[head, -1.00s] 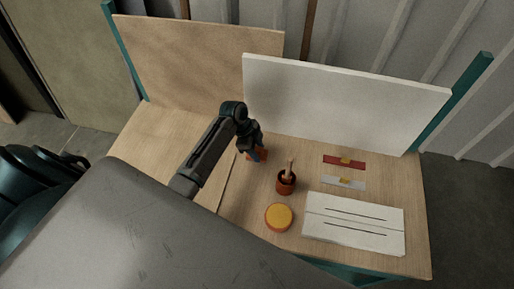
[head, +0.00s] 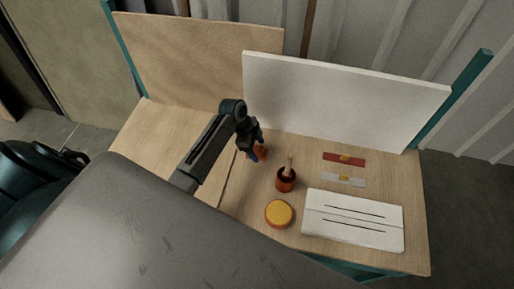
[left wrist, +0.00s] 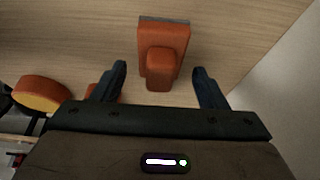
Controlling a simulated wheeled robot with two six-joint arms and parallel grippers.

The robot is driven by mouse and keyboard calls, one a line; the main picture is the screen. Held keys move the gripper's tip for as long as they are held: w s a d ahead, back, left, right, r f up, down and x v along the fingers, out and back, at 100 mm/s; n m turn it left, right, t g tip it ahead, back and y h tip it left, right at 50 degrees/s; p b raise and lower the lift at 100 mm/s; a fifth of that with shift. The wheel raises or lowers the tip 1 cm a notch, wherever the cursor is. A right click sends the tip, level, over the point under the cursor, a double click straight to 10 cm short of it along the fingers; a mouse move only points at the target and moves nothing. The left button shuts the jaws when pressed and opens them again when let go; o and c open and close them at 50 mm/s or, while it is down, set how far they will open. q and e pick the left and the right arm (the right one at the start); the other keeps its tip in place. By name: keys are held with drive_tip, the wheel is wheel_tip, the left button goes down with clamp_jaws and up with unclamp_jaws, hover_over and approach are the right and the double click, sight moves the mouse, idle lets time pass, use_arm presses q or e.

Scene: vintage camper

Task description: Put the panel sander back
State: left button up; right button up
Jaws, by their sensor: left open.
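The panel sander is an orange block with a raised handle and a grey edge; it stands between the open fingers in the left wrist view (left wrist: 163,50). In the head view a small orange part of the sander (head: 262,153) shows beside my left gripper (head: 255,150), which hides the rest. My left gripper is open, its dark fingertips (left wrist: 160,85) on either side of the sander's handle end, with gaps on both sides. I cannot tell how high it is above the wood. My right gripper is not in view.
A reddish pot with a brush (head: 286,181) and a round yellow-topped tin (head: 279,214) stand nearby. Red and grey strips (head: 344,160) and white slotted panels (head: 353,220) lie at right. A white board (head: 345,100) and a wooden board (head: 200,60) stand behind.

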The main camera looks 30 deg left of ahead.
use_arm(q)
drive_tip(key=b+v, duration=0.3)
drive_tip(key=v, duration=0.8)
drive_tip(key=shift+r+b, duration=0.2)
drive_tip(key=shift+b, duration=0.2)
drive_tip(key=shift+a, duration=0.1)
drive_tip(key=shift+s, duration=0.1)
